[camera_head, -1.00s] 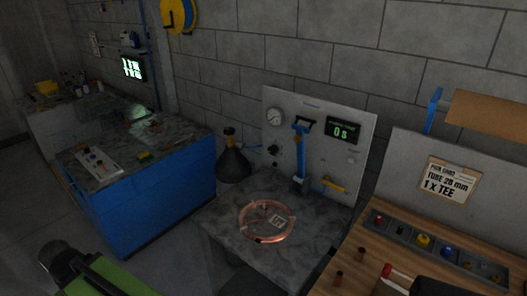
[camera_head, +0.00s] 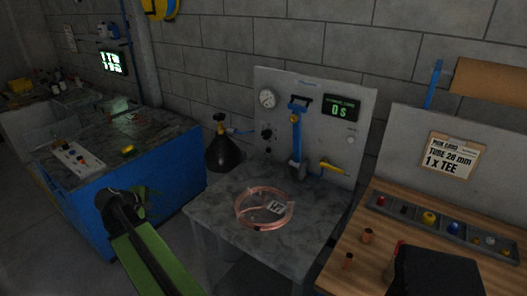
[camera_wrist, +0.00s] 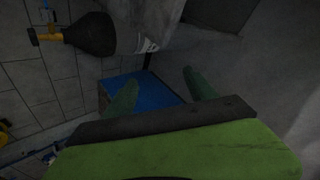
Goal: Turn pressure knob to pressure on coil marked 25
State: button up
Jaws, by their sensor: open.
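A copper coil (camera_head: 264,208) lies on the grey stone-topped table in the head view, with a small white tag (camera_head: 276,207) whose marking is too small to read surely. Behind it stands a grey panel with a round gauge (camera_head: 267,99), a dark knob (camera_head: 267,134) below it, a blue lever (camera_head: 297,135), a yellow-handled valve (camera_head: 333,169) and a display (camera_head: 341,109) reading 0 s. My gripper (camera_wrist: 156,88) is open and empty in the wrist view, its two green fingers apart. In the head view my arm is at the lower left, away from the panel.
A dark gas cylinder (camera_head: 222,150) stands left of the panel, and it also shows in the wrist view (camera_wrist: 90,35). A blue cabinet (camera_head: 160,170) is further left. A wooden bench (camera_head: 385,215) with a parts tray (camera_head: 440,230) is at the right.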

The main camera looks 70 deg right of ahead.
jog(key=s+d+r+n+g+h+b, duration=0.15)
jog(key=s+d, duration=0.25)
jog(key=d, duration=0.7)
jog(key=s+d+n+g+h+b, duration=0.1)
jog(key=s+d+n+h+b, duration=0.3)
jog(key=d, duration=0.7)
jog(key=n+g+h+b, duration=0.2)
jog(key=n+h, duration=0.1)
jog(key=n, duration=0.1)
send_near(264, 136)
jog(key=x, duration=0.9)
jog(key=shift+s+d+r, duration=0.1)
jog(key=shift+d, duration=0.1)
